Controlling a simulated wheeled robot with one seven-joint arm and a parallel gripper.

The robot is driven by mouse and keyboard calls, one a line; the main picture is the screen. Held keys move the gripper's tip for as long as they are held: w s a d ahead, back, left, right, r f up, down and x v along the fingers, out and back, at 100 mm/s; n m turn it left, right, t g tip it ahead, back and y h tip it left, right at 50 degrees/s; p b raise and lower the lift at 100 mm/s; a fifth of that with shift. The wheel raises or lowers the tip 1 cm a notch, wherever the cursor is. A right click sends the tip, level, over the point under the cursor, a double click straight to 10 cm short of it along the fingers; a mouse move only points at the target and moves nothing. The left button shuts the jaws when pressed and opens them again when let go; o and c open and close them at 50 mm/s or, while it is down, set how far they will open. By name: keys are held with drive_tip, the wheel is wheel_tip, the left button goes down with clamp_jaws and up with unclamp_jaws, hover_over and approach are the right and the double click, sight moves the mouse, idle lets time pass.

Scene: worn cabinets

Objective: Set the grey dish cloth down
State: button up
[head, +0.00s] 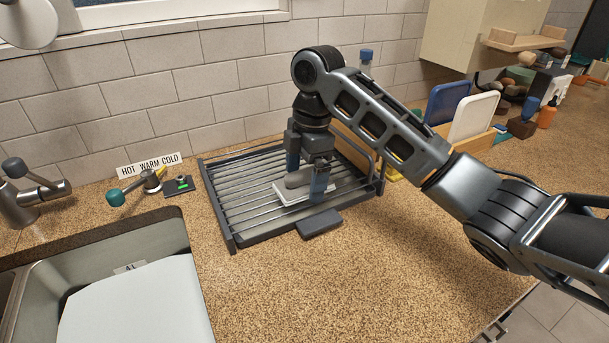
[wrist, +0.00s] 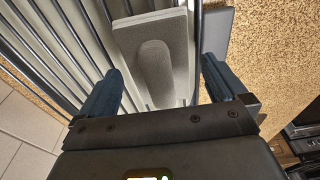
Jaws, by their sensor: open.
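My gripper (head: 305,176) points down over the cloth. Its two blue fingers stand apart, one on each side of the cloth. In the wrist view my gripper (wrist: 158,88) has visible gaps between its fingers and the cloth. Whether the fingertips touch the rack cannot be told.
A dark grey slab (head: 319,224) sits at the rack's front right edge. A sink (head: 165,236) is at lower left, beside a teal-knobbed tap control (head: 117,197). Blue (head: 446,102) and white boards (head: 474,117) stand to the right. The front counter is clear.

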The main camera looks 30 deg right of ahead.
sight(311, 168)
wheel_tip(311, 168, up, 12)
drive_tip(key=d, duration=0.1)
drive_tip(key=shift+d+f+p, duration=0.15)
drive_tip(key=shift+d+p, duration=0.05)
drive_tip(key=shift+p, duration=0.1)
idle(0.4)
